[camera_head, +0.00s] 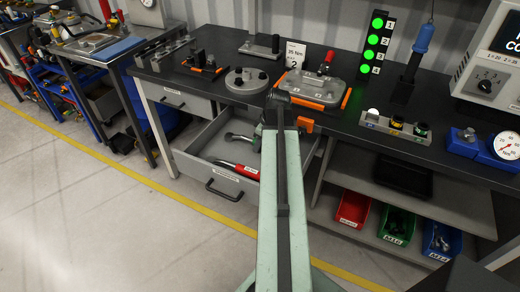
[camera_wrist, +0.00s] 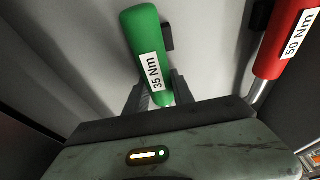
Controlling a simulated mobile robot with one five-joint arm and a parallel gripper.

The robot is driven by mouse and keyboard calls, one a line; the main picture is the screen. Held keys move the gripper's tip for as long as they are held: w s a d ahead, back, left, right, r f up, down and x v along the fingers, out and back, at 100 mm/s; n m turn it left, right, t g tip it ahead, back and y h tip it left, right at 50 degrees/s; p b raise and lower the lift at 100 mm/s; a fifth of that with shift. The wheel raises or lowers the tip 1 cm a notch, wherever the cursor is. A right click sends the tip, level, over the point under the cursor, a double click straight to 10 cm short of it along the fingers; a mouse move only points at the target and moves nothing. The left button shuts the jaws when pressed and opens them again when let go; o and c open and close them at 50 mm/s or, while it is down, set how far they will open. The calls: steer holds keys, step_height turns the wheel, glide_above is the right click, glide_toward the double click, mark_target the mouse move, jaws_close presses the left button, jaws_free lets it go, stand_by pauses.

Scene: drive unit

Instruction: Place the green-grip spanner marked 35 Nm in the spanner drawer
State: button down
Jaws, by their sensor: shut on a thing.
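The green-grip spanner (camera_wrist: 142,38), labelled 35 Nm, is in the wrist view. My gripper (camera_wrist: 157,86) is shut on its green grip, with one dark finger on each side. In the head view my arm hides the grip and the jaws. A silver spanner head (camera_head: 242,138) shows beside the arm, inside the outline of the open grey drawer (camera_head: 192,167); it looks like this spanner's. I cannot tell whether the spanner touches the drawer floor. A red-grip spanner (camera_head: 238,170) lies in the drawer; its 50 Nm label shows in the wrist view (camera_wrist: 290,40).
The dark bench top (camera_head: 205,85) above the drawer holds a plate with orange clamps (camera_head: 312,88), a round flange (camera_head: 246,80) and a socket rack (camera_head: 395,125). Red (camera_head: 353,208), green (camera_head: 396,225) and blue (camera_head: 441,240) bins stand on the shelf at right. Floor at left is clear.

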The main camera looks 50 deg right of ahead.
steer(key=shift+r, duration=0.1)
steer(key=c, duration=1.1)
jaws_free()
steer(key=p+v, duration=1.2)
